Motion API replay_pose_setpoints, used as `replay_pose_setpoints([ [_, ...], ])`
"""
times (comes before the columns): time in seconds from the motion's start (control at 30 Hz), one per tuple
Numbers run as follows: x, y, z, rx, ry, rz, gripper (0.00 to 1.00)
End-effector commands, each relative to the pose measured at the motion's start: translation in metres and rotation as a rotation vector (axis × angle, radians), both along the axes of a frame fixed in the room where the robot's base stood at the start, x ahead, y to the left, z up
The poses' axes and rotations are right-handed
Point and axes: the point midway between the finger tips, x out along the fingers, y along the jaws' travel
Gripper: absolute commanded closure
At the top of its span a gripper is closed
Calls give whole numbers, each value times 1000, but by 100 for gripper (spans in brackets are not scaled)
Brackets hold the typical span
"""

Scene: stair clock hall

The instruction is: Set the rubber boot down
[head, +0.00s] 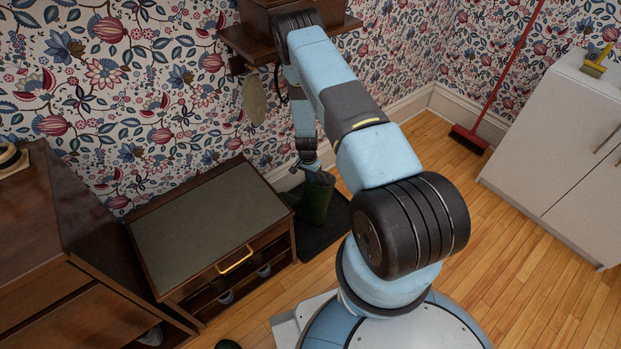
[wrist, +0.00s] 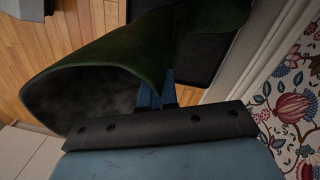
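The rubber boot (head: 317,202) is dark green and stands upright, opening up, below my gripper (head: 311,168) in the head view. In the wrist view the boot (wrist: 95,65) shows its wide, dark opening. My gripper (wrist: 168,92) has its two blue fingers close together at the boot's rim, shut on its wall. A black mat (head: 333,227) lies under and around the boot on the floor. The boot's sole is hidden in the head view, so I cannot tell whether it touches the mat.
A dark wooden bench (head: 200,225) with a grey top and brass handle stands left of the boot. A red broom (head: 470,138) and white cabinet (head: 565,140) stand right. Part of a green object (head: 228,345) shows at the bottom edge.

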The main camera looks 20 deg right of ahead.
Motion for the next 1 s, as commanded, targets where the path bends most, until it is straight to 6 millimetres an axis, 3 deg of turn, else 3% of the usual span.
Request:
replay_pose_setpoints([
  [0.13, 3, 12, -1, 0, -1, 14, 100],
  [0.37, 4, 14, -8, 0, -1, 18, 100],
  [1.0, 4, 14, -59, 0, -1, 18, 100],
])
